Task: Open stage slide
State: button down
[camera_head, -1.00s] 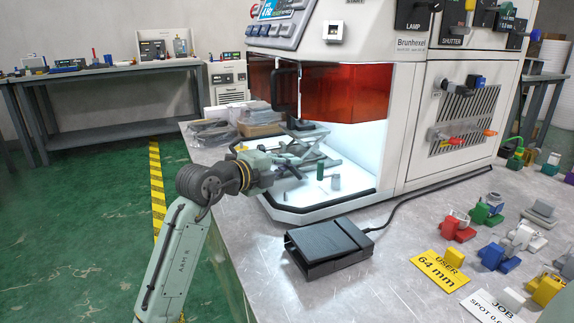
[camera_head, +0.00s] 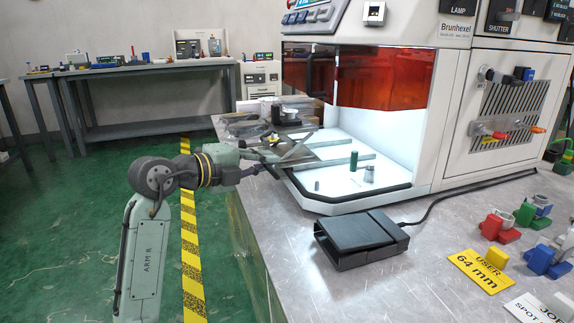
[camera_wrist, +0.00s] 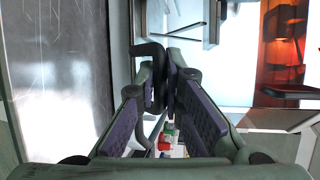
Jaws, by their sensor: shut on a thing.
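The stage slide (camera_head: 300,157) is a grey plate on pale rails. It juts out from the open front of the laser machine (camera_head: 425,120), and the rails (camera_head: 345,160) run back across the lit white chamber floor. My gripper (camera_head: 268,170) is at its outer end, low beside the chamber's left front edge. In the wrist view, my gripper (camera_wrist: 162,85) is shut on a dark handle (camera_wrist: 150,50), which lies between the purple-padded fingers. The exact grip is partly hidden by the fingers in the head view.
A green cylinder (camera_head: 354,160) and a small grey part (camera_head: 369,174) stand on the chamber floor. The amber window (camera_head: 380,80) hangs above the opening. A black foot pedal (camera_head: 360,240) lies on the bench in front. Open floor is left of the bench.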

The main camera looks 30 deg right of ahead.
jog(key=shift+w+a, duration=0.25)
jog(key=shift+a, duration=0.95)
jog(key=c, duration=2)
grip_release()
jog(key=shift+o, duration=0.2)
jog(key=v, duration=1.2)
jog(key=shift+w, duration=0.1)
